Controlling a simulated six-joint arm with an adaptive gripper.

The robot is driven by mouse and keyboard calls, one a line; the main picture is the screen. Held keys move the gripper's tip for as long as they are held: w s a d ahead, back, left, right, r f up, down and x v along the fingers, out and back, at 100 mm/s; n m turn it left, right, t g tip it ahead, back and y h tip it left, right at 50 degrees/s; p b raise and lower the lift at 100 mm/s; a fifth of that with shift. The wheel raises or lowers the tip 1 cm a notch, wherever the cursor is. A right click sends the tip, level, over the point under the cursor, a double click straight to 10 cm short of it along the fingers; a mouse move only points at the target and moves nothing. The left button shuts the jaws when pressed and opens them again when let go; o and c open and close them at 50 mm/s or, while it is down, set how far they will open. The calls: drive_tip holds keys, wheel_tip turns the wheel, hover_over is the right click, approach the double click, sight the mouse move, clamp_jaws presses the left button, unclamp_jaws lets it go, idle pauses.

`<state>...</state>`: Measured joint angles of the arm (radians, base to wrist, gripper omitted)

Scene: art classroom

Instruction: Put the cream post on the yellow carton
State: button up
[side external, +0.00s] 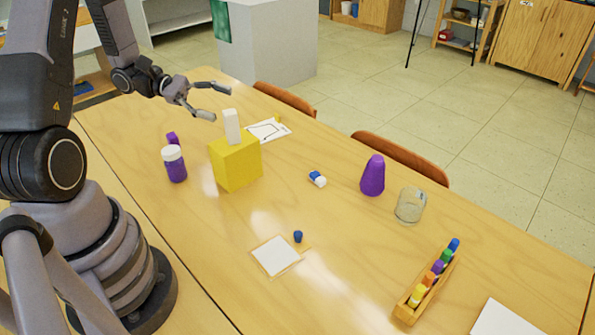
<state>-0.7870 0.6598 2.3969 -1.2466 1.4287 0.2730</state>
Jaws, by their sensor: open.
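The cream post (232,126) stands upright on top of the yellow carton (236,163), near the middle of its upper face. The carton sits on the left part of the wooden table. My gripper (221,101) is open and empty, above and slightly to the left of the post. Its fingers look apart from the post, though the exact gap in depth is hard to tell from this single view.
A white-capped purple jar (174,165) and a small purple object (172,138) stand left of the carton. A purple cone (372,176), a glass jar (410,206), a block rack (428,283) and a blue-white piece (317,178) lie right. The front middle holds a paper square (275,256).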

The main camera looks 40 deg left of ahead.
drive_tip(key=s+d+r+m+g+y, duration=0.75)
drive_tip(key=s+m, duration=0.25)
drive_tip(key=m, duration=0.2)
drive_tip(key=s+a+r+m+t+y, duration=0.3)
drive_tip(key=s+r+m+t+y, duration=0.1)
drive_tip(key=r+m+t+y, duration=0.2)
drive_tip(key=shift+s+a+r+m+y, duration=0.2)
drive_tip(key=shift+s+m+y, duration=0.15)
drive_tip(key=shift+m, duration=0.35)
